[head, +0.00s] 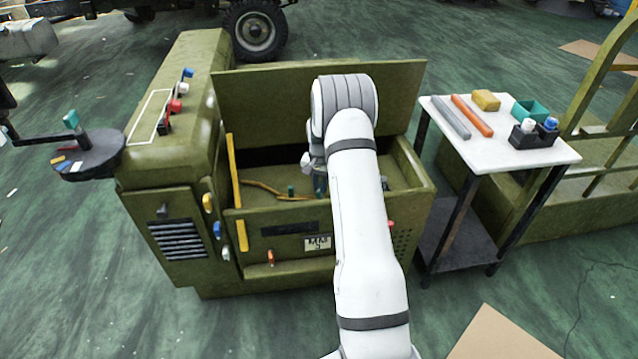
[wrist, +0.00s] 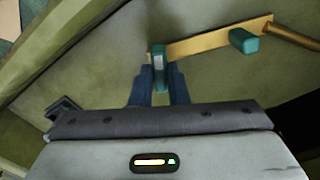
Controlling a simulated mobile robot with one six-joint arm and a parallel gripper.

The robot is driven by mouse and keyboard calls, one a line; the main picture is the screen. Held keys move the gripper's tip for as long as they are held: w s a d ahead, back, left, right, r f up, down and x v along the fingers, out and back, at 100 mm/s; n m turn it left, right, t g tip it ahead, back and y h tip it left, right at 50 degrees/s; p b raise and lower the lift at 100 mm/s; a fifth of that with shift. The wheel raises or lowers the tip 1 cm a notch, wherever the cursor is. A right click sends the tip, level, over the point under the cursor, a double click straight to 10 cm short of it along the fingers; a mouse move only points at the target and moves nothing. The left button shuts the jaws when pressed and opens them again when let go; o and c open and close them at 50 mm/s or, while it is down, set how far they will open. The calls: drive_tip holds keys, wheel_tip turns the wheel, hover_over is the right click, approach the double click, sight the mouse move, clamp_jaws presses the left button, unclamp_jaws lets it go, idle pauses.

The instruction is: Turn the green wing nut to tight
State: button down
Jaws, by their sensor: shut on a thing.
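My gripper (wrist: 158,72) points into the open engine bay, its two dark blue fingers shut on a small green piece that looks like the green wing nut (wrist: 159,54). That piece sits at the left end of a flat yellow bar (wrist: 205,40). A second green piece (wrist: 243,40) stands near the bar's right end, apart from the fingers. In the head view my gripper (head: 320,184) is mostly hidden behind my white arm, and the held piece cannot be made out there. One green piece (head: 291,190) shows just left of it.
The olive chassis box (head: 285,235) has a raised back panel (head: 270,100) and walls around the bay. A brown cable (head: 265,187) lies inside. A white-topped cart (head: 480,145) with bars and small bins stands at the right.

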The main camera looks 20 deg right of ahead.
sight(320, 187)
drive_tip(key=m, duration=0.5)
drive_tip(key=shift+w+r+m+p, duration=0.1)
drive_tip(key=shift+m+p, duration=0.2)
drive_tip(key=shift+p, duration=0.1)
drive_tip(key=m, duration=0.4)
drive_tip(key=shift+m, duration=0.3)
drive_tip(key=c, duration=1.4)
unclamp_jaws()
drive_tip(key=shift+r+p, duration=0.9)
drive_tip(key=shift+r, duration=2.95)
